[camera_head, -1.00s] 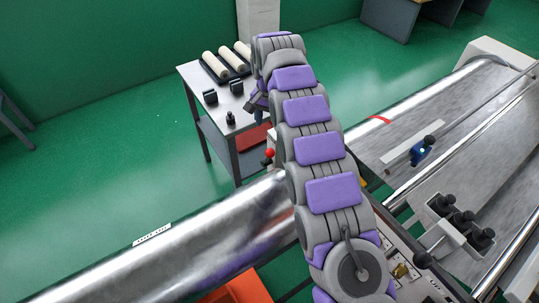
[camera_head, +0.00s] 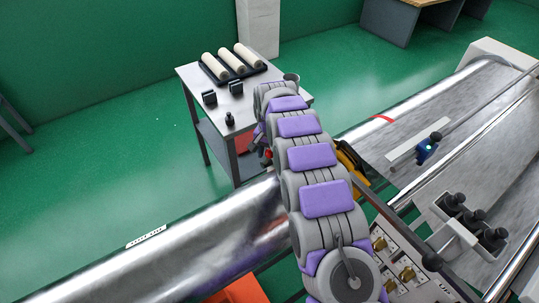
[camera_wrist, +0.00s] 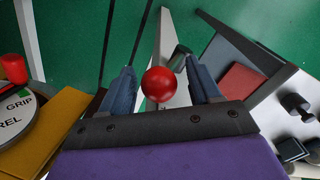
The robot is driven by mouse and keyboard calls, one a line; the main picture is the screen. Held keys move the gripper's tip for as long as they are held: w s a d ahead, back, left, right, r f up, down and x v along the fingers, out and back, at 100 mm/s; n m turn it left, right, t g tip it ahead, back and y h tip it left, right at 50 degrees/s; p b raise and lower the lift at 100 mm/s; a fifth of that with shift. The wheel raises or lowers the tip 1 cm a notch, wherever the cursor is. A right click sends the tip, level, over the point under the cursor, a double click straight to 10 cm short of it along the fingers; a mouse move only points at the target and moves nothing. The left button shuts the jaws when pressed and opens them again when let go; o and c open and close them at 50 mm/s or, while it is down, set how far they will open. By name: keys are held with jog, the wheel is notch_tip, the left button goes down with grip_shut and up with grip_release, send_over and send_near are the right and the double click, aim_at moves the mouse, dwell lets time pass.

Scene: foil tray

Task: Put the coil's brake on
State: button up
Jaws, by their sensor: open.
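The brake's red ball knob (camera_wrist: 159,84) shows in the wrist view between the two blue fingers of my gripper (camera_wrist: 160,68). The fingers are spread, with a gap on both sides of the ball. In the head view the red knob (camera_head: 268,153) is a small spot beside my arm's far end, mostly hidden. The shiny metal coil (camera_head: 185,240) lies across the lower left and passes behind my arm. Its lever's lower part is hard to make out.
A grey side table (camera_head: 240,105) with rollers (camera_head: 231,60) and small black parts stands behind. In the wrist view, a dial marked GRIP and REL (camera_wrist: 15,110) with a red knob (camera_wrist: 13,68) sits on a yellow part (camera_wrist: 55,125) at left.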

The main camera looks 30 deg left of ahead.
jog(key=shift+f, duration=0.1)
grip_shut()
dwell(0.6)
